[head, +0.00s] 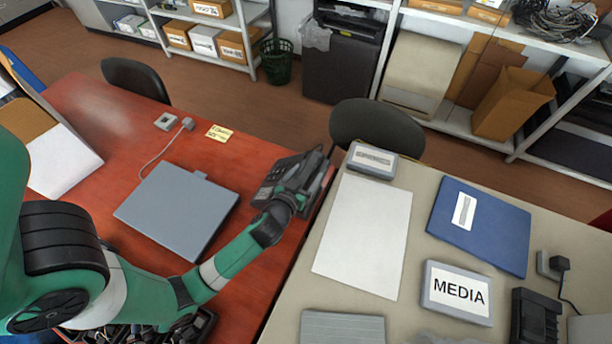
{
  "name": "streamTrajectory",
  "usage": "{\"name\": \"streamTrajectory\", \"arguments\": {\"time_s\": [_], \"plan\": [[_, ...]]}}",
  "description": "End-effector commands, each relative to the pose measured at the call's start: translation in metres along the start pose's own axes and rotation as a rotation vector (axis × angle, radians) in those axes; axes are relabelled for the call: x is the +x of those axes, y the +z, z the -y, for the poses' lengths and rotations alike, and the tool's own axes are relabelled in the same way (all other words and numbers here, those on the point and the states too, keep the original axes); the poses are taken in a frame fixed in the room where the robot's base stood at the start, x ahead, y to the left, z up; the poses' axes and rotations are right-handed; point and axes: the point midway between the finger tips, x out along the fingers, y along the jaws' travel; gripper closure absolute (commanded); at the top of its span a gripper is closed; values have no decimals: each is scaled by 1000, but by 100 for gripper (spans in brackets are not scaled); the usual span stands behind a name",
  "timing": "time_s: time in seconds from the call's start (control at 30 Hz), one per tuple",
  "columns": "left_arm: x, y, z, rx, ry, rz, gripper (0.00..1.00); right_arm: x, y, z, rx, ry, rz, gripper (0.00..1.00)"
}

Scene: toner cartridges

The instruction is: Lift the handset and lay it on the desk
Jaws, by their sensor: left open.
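A dark desk phone (270,181) sits on the red desk (262,141) near its right edge, with its keypad side facing left. My left gripper (318,170) is at the right side of the phone, open, its dark fingers pointing away from me. The handset cannot be clearly told apart from the dark fingers there, and my wrist hides part of the phone. I cannot tell whether the fingers touch the handset. My right gripper is not in view.
A grey folder (178,208) lies left of the phone, with a corded grey plug (187,123) and yellow note (219,132) behind. The adjoining beige desk (418,213) holds a white sheet (364,235), a blue binder (487,232) and a MEDIA box (456,293). Red desk behind the phone is clear.

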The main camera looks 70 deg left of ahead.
Motion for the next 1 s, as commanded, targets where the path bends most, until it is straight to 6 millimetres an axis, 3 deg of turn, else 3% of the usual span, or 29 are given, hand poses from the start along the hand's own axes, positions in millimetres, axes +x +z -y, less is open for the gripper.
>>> {"name": "streamTrajectory", "arguments": {"time_s": [0.17,0.57,1.0], "plan": [[0,0,0,0,0,0,26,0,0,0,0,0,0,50],[-1,0,0,1,0,0,98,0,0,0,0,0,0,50],[-2,-4,0,0,0,-2,100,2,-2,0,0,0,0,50]]}}
